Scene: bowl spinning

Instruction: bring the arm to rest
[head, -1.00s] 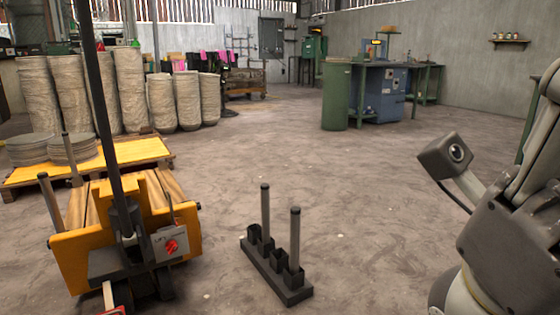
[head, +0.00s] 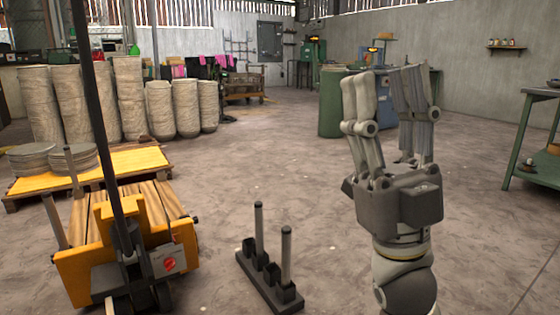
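My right gripper (head: 386,78) stands upright right of the middle of the head view, its fingers pointing up. The fingers are spread apart with a clear gap and nothing between them. Its dark grey palm and wrist show below, at the end of my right arm. The gripper hides part of the blue machine and green bench behind it. My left gripper is not in view.
A dark stand with two upright posts (head: 270,280) is on the floor left of my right arm. A yellow pallet truck (head: 85,275) stands at the left. A green table (head: 530,165) is at the right edge. Open concrete floor lies between.

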